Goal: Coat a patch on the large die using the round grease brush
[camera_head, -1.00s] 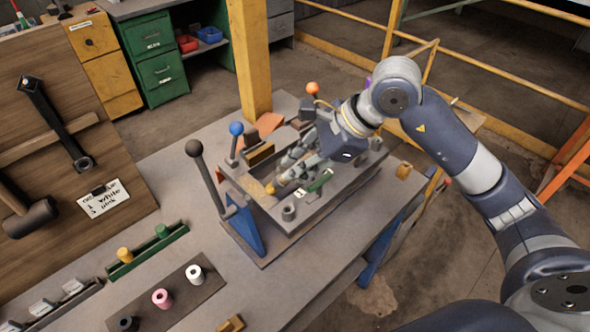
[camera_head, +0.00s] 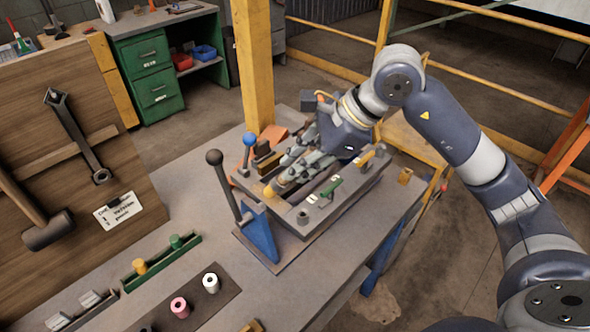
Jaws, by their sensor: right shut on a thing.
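A grey rectangular frame (camera_head: 345,205) stands on the workbench, with dark blocks inside. It seems to house the large die, but I cannot make out which part is the die. My right gripper (camera_head: 280,176) reaches in from the right, low over the frame's left part. Its fingers are shut on a small tan-yellow piece (camera_head: 268,191), which looks like the round grease brush; the hand hides most of it. I cannot tell whether its tip touches a surface. A green-handled piece (camera_head: 330,187) and a yellow-topped piece (camera_head: 367,160) sit along the near rim. My left gripper is out of view.
A black-knobbed lever (camera_head: 215,158) on a blue bracket (camera_head: 260,232) and a blue-knobbed lever (camera_head: 249,139) stand left of the frame. A yellow post (camera_head: 252,65) rises behind. A green rack (camera_head: 160,262) and dark spool tray (camera_head: 200,300) are front left. Bare bench lies between.

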